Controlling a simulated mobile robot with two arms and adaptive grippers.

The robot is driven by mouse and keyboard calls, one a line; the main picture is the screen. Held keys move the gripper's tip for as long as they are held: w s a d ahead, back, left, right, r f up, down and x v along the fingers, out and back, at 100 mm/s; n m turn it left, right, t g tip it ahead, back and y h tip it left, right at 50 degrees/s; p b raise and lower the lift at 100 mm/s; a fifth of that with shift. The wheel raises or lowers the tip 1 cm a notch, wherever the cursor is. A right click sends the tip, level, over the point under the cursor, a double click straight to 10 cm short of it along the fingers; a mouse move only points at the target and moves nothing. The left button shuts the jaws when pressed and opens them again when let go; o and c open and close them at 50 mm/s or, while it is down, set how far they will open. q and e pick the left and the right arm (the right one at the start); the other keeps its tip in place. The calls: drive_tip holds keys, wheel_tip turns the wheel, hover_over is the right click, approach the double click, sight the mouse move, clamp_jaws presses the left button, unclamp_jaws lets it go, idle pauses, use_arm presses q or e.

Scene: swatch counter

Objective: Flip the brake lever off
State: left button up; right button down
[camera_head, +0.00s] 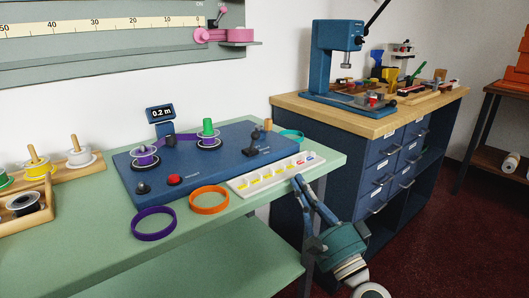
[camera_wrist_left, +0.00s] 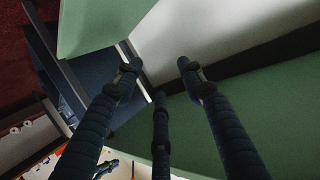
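A blue winding panel (camera_head: 230,165) lies on the green counter, with a small dark upright lever (camera_head: 254,136) at its back right; the label beside it is too small to read. A second small lever (camera_head: 222,12) stands by a pink clamp on the wall scale, near a mark that reads ON. I cannot tell which is the brake lever. My right gripper (camera_head: 298,182) is at the counter's right front edge, fingers towards the panel, with nothing visibly held; its opening is unclear. My left gripper (camera_wrist_left: 158,75) shows only in the left wrist view, its fingertips apart and empty.
The panel carries a purple spool (camera_head: 145,157), a green-topped spool (camera_head: 208,135) and a red button (camera_head: 174,180). A white sample tray (camera_head: 240,187), an orange ring (camera_head: 209,211) and a purple ring (camera_head: 154,237) lie in front. A wooden-topped cabinet (camera_head: 300,104) stands behind right.

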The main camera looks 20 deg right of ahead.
sight(253, 141)
drive_tip(key=p+x, duration=0.1)
drive_tip(key=x, duration=0.1)
drive_tip(key=p+x, duration=0.1)
drive_tip(key=x, duration=0.2)
drive_tip(key=shift+w+r, duration=0.2)
drive_tip(key=shift+r, duration=0.2)
drive_tip(key=p+x, duration=0.1)
drive_tip(key=x, duration=0.3)
drive_tip(key=shift+w, duration=0.15)
drive_tip(key=shift+w+a+r+p, duration=0.3)
drive_tip(key=shift+a+p, duration=0.1)
drive_tip(key=shift+a, duration=0.2)
drive_tip(key=shift+w+a+r+p, duration=0.2)
drive_tip(key=shift+w+a+p, duration=0.15)
drive_tip(key=shift+a, duration=0.2)
use_arm(q)
drive_tip(key=s+a+f+g+y, duration=0.1)
drive_tip(key=s+a+f+g, duration=0.2)
drive_tip(key=s, duration=0.6)
drive_tip(key=s+a+f+g+y, duration=0.1)
drive_tip(key=s+a+f+g, duration=0.2)
drive_tip(key=s+f+g, duration=0.4)
drive_tip(key=shift+s+f+n+y, duration=0.35)
drive_tip(key=shift+s+f, duration=0.5)
drive_tip(key=shift+s, duration=0.3)
use_arm(e)
drive_tip(key=shift+w+a+r, duration=0.1)
drive_tip(key=shift+w+a, duration=0.2)
drive_tip(key=shift+a, duration=0.1)
